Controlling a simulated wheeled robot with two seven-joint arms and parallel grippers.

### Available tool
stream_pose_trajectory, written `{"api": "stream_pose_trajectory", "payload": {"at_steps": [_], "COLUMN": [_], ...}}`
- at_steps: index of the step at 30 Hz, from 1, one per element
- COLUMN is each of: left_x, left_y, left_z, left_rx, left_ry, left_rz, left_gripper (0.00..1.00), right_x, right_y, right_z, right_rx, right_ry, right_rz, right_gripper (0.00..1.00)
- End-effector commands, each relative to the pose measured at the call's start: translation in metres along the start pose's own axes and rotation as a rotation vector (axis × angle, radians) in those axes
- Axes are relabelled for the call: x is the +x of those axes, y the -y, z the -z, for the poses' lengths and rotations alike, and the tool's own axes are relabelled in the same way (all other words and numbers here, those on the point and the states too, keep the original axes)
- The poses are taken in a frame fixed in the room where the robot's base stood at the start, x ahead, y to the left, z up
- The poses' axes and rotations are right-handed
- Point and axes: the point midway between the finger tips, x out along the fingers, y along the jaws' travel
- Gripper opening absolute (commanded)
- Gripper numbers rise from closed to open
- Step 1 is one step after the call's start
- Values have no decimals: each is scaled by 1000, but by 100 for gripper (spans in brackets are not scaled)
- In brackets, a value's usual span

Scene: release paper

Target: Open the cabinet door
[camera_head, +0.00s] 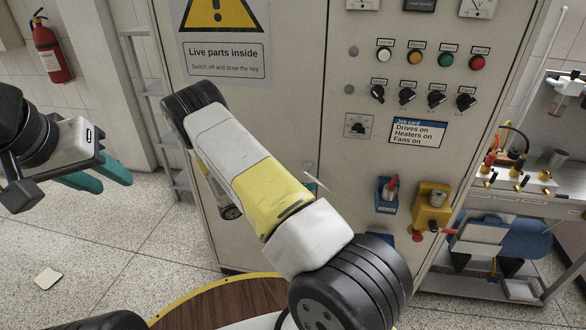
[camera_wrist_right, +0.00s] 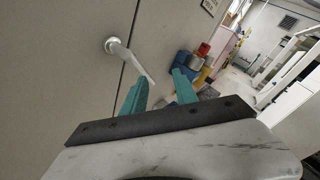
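The grey cabinet (camera_head: 290,40) fills the middle of the head view, its door carrying a yellow warning sign (camera_head: 220,30). The door looks closed, with a narrow dark seam. The pale lever handle (camera_wrist_right: 118,47) slants down from a round base beside the seam in the right wrist view. Part of it shows past my right arm in the head view (camera_head: 317,183). My right gripper (camera_wrist_right: 160,76) is open, the handle's free end appearing between its teal fingertips; contact cannot be told. In the head view my arm mostly hides this gripper. My left gripper (camera_head: 115,186) is open and empty, away from the cabinet.
Knobs, lamps and a job card (camera_head: 418,132) are on the right panel. A blue holder (camera_head: 387,196) and a yellow box (camera_head: 432,208) stick out below them. A cart (camera_head: 510,205) stands right, a fire extinguisher (camera_head: 50,50) hangs left. Floor at left is mostly clear.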

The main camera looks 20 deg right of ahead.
Motion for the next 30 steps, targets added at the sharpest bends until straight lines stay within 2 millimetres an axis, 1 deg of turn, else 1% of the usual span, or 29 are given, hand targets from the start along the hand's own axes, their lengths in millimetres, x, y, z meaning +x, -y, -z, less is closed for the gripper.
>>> {"api": "stream_pose_trajectory", "payload": {"at_steps": [1, 3, 8, 11, 18, 21, 25, 30], "left_x": [0, 0, 0, 0, 0, 0, 0, 0], "left_y": [0, 0, 0, 0, 0, 0, 0, 0], "left_z": [0, 0, 0, 0, 0, 0, 0, 0], "left_rx": [0, 0, 0, 0, 0, 0, 0, 0], "left_ry": [0, 0, 0, 0, 0, 0, 0, 0], "left_rz": [0, 0, 0, 0, 0, 0, 0, 0], "left_gripper": [36, 36, 36, 36, 36, 36, 36, 36], "right_x": [0, 0, 3, 14, 52, 64, 74, 77], "right_y": [-8, -17, -24, -25, -25, -26, -27, -27], "right_z": [6, 9, 11, 10, 5, 3, 2, 1], "right_rx": [-46, -89, -130, -131, -129, -128, -128, -128], "right_ry": [49, 96, 141, 141, 138, 139, 138, 139], "right_rz": [-7, -18, -26, -25, -25, -26, -26, -27], "right_gripper": [35, 35, 35, 35, 35, 35, 35, 35]}}
